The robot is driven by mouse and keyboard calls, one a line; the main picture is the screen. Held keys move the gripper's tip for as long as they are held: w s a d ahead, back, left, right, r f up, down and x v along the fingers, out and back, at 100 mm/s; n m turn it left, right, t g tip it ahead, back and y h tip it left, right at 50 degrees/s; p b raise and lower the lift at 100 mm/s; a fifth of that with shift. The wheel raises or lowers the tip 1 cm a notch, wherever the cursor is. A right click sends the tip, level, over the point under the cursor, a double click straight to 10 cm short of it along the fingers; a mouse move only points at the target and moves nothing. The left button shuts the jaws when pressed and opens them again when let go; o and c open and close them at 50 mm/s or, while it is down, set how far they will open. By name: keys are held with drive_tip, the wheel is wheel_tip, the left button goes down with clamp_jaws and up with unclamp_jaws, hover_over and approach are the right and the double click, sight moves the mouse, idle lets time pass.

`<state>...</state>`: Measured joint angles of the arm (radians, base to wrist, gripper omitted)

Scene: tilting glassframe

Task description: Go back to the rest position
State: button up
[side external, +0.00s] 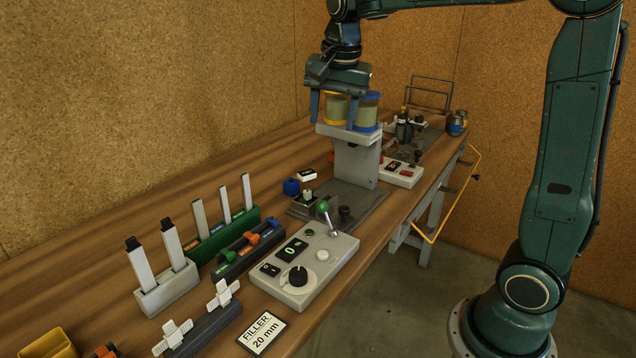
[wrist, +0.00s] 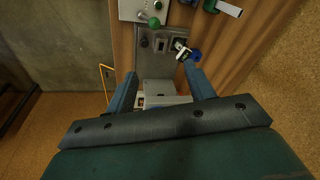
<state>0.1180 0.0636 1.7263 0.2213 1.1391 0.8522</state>
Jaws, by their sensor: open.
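My gripper (side external: 333,118) is at the back middle of the bench in the side external view, pointing down over a grey stand (side external: 356,163). Its two fingers are apart. A yellow-rimmed container (side external: 336,107) and a blue-rimmed container (side external: 366,110) stand on top of the stand, close by the fingers; I cannot tell whether they touch. In the wrist view, my open gripper (wrist: 162,80) shows nothing held between its fingertips. The grey stand (wrist: 160,88) shows below and between them.
A control box (side external: 305,262) with a green-knobbed lever (side external: 323,207) stands in front of the stand. Slotted holders with upright strips (side external: 169,289) are at left. Another box (side external: 400,175) sits behind the stand. A yellow bent rail (side external: 456,195) juts from the bench edge.

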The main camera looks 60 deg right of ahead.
drive_tip(key=s+a+f+n+t, duration=0.1)
drive_tip(key=s+a+n, duration=0.3)
drive_tip(key=s, duration=0.7)
drive_tip(key=s+a+f+n+t+y, duration=0.1)
drive_tip(key=s+a+f+n+t, duration=0.1)
drive_tip(key=s+n, duration=0.7)
drive_tip(key=shift+s+a+f+n, duration=0.3)
drive_tip(key=shift+s+a+f, duration=0.45)
drive_tip(key=shift+s+a, duration=0.2)
